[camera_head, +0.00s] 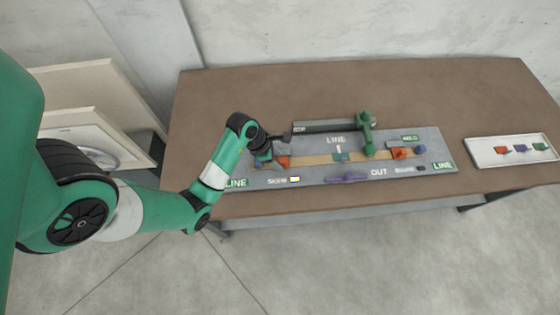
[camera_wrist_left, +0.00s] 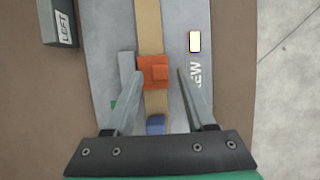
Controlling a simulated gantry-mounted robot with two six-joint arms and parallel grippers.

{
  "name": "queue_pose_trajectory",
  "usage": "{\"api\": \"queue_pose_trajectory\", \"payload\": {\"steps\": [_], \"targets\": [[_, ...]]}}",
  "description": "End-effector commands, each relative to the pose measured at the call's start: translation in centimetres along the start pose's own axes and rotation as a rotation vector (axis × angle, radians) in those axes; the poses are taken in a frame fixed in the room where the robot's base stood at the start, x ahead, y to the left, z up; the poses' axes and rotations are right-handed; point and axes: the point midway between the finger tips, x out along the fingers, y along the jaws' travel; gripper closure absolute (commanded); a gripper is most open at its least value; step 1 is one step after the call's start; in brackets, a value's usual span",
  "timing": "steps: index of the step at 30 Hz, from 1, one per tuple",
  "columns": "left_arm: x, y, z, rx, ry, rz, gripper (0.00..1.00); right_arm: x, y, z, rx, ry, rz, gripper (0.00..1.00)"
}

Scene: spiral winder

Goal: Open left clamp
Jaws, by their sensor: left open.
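The left clamp appears to be the orange block (camera_head: 283,161) at the left end of the tan strip (camera_head: 315,158) on the grey board. In the left wrist view the orange block (camera_wrist_left: 153,72) has a raised square top and sits across the strip (camera_wrist_left: 150,25). My left gripper (camera_head: 268,158) is over this end of the board. In the left wrist view my left gripper (camera_wrist_left: 157,78) is open, one finger on each side of the block, with nothing gripped. Whether the fingers touch it is unclear. My right gripper is not in view.
A second orange block (camera_head: 400,153) is at the strip's right end. A green post (camera_head: 367,135) stands behind the strip, and a purple piece (camera_head: 345,177) lies in front. A blue piece (camera_wrist_left: 155,124) shows below the orange block. A white tray (camera_head: 490,160) is at right. The back table is clear.

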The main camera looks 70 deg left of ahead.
Motion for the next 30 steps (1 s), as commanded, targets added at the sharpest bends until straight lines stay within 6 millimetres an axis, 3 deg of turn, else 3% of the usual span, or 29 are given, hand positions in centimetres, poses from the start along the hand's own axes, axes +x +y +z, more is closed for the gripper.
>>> {"api": "queue_pose_trajectory", "payload": {"steps": [3, 12, 21, 30], "targets": [[1.30, -0.01, -0.05, 0.000, 0.000, 0.000, 0.45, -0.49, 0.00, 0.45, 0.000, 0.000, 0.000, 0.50], [1.42, 0.01, 0.04, 0.000, 0.000, 0.000, 0.47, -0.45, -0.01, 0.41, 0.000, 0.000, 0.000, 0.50], [1.40, 0.00, 0.04, 0.000, -0.001, 0.000, 1.00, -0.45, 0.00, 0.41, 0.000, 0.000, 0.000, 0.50], [1.33, 0.03, 0.07, -0.001, 0.000, -0.003, 1.00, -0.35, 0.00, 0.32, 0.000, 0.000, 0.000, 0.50]]}}
